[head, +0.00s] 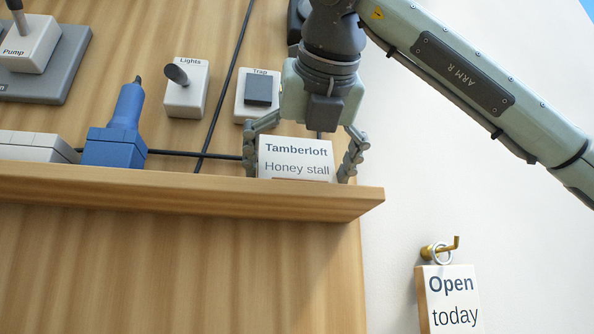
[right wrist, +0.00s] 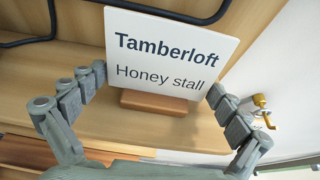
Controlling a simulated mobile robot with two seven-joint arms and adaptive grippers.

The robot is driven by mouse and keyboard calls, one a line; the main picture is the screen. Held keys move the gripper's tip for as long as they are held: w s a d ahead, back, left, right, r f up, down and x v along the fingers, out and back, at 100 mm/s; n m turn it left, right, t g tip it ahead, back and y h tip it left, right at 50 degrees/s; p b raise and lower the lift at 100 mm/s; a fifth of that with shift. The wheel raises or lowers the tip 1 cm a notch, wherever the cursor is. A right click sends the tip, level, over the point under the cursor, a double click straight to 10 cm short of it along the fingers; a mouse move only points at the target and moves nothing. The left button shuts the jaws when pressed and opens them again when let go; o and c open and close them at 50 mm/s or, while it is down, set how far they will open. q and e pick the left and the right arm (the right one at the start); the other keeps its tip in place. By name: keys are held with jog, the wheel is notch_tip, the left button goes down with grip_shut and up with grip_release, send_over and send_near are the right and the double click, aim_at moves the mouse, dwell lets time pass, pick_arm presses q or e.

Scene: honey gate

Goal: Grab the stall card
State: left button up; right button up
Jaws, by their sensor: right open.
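The stall card (head: 296,158) is a white card reading "Tamberloft Honey stall". It stands on the wooden shelf near its right end. In the right wrist view the card (right wrist: 168,62) stands upright in a small brown wooden base (right wrist: 153,103). My right gripper (head: 303,172) is above the card, pointing down, with one finger on each side of it. In the right wrist view the fingers (right wrist: 155,92) are spread, with a gap visible between the left finger and the card. The right finger is close to the card's edge; I cannot tell whether it touches. My left gripper is not in view.
Dark cables run behind the card. An "Open today" sign (head: 450,300) hangs from a brass hook (head: 441,248) at lower right.

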jog(key=shift+w+a+f, duration=0.1)
jog(key=shift+w+f, duration=0.05)
jog(key=shift+w, duration=0.2)
jog(key=shift+c, duration=0.2)
jog(key=c, duration=0.7)
jog(key=shift+c, duration=0.4)
